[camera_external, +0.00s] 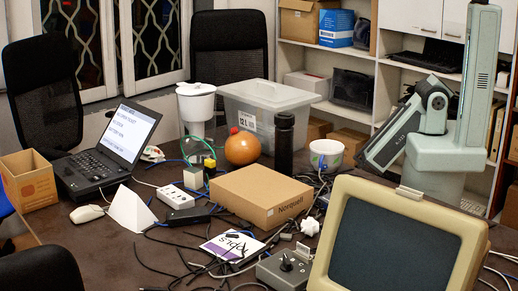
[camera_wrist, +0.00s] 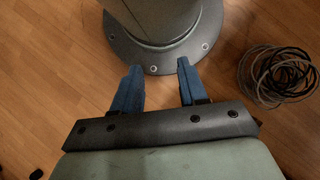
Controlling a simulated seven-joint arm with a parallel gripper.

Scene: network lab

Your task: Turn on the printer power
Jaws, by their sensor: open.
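I cannot pick out a printer or its power switch for sure in either view. In the wrist view, my gripper (camera_wrist: 158,70) has two blue fingers set apart, with nothing between them. It points down over a wooden floor (camera_wrist: 60,60), and no task object shows near it. In the external view, my arm stands at the right, behind a beige CRT monitor (camera_external: 395,245). Its gripper cannot be made out there. A dark device (camera_external: 352,88) sits on the back shelf, but I cannot tell what it is.
The table is crowded with a laptop (camera_external: 110,148), a cardboard box (camera_external: 262,195), a power strip (camera_external: 175,196), a joystick box (camera_external: 286,268) and loose cables. A black bottle (camera_external: 284,143) and a clear bin (camera_external: 268,100) stand behind. A cable coil (camera_wrist: 277,75) lies on the floor.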

